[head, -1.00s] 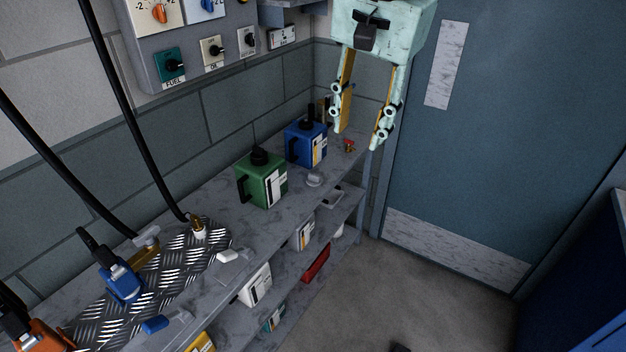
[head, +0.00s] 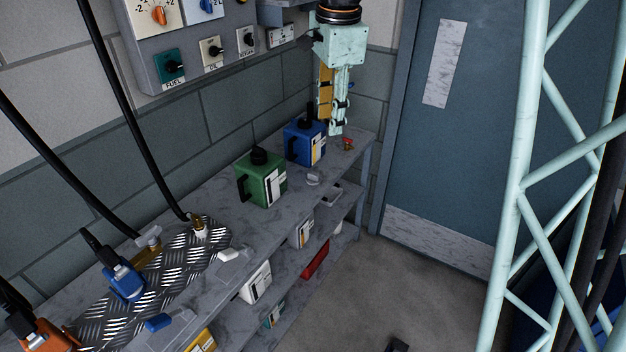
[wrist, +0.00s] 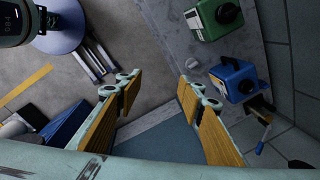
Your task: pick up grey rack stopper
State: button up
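A small grey stopper-like piece (head: 313,180) lies on the shelf top near its front edge, in front of the blue tank (head: 304,143). A small grey piece also shows in the wrist view (wrist: 192,62), beside the green tank. A paler piece (head: 228,255) lies further left on the shelf; I cannot tell for certain which piece is the rack stopper. My gripper (head: 335,128) hangs above the shelf's far right end, seen nearly edge-on. In the wrist view my gripper (wrist: 158,85) has its fingers wide apart with nothing between them.
The green tank (head: 261,178) stands left of the blue tank. A small red and gold piece (head: 348,144) sits near the shelf's right end. A treadplate (head: 185,265) with hose fittings covers the left part. Boxes stand on the lower shelves.

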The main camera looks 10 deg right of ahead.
jog(key=w+f+m+p, duration=0.1)
jog(key=w+f+m, duration=0.3)
jog(key=w+f, duration=0.5)
jog(key=m+g+p, duration=0.1)
jog(key=m, duration=0.5)
send_over(313, 174)
notch_tip(313, 174, down, 12)
jog(key=shift+f+n, duration=0.15)
jog(key=shift+n, duration=0.15)
jog(key=shift+f+b, duration=0.5)
jog(key=shift+f, duration=3.7)
jog(key=shift+f, duration=0.1)
jog(key=shift+f+b, duration=0.65)
jog(key=shift+f, duration=1.85)
jog(key=shift+c, duration=0.7)
jog(key=c, duration=0.4)
